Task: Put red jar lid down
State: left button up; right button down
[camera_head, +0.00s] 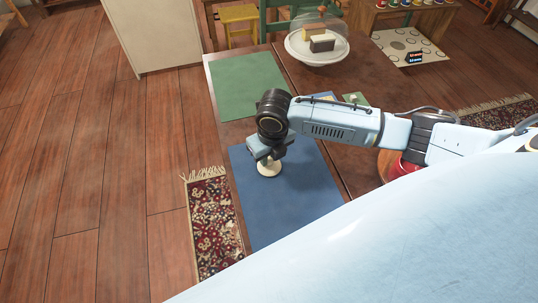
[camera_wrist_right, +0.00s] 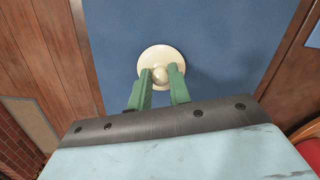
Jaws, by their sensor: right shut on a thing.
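My right gripper (camera_head: 265,153) is over the blue mat (camera_head: 310,200) on the table, pointing down. In the right wrist view its green fingers (camera_wrist_right: 162,82) are shut on the knob of a round cream lid (camera_wrist_right: 161,54). The lid also shows in the head view (camera_head: 268,168), below the fingers and close to the mat. I cannot tell whether it touches the mat. The lid looks cream, not red. A red round thing (camera_head: 400,169) is partly hidden behind my right arm. My left gripper is not in view.
A green mat (camera_head: 246,84) lies farther back on the table (camera_head: 290,75). A glass dome on a white stand (camera_head: 317,50) covers blocks at the back. Small coloured pieces lie near my arm. The blue mat around the lid is clear. A patterned rug (camera_head: 212,225) lies on the floor.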

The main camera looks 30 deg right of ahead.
aim_at(271, 163)
jog(key=shift+f, duration=0.1)
jog(key=c, duration=1.3)
grip_release()
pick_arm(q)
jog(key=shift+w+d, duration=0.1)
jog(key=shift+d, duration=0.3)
pick_arm(e)
jog(key=shift+r, duration=0.55)
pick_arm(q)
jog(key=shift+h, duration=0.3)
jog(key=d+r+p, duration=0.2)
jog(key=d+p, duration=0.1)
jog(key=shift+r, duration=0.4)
pick_arm(e)
notch_tip(271, 163, up, 11)
jog(key=s, duration=0.1)
jog(key=shift+s, duration=0.25)
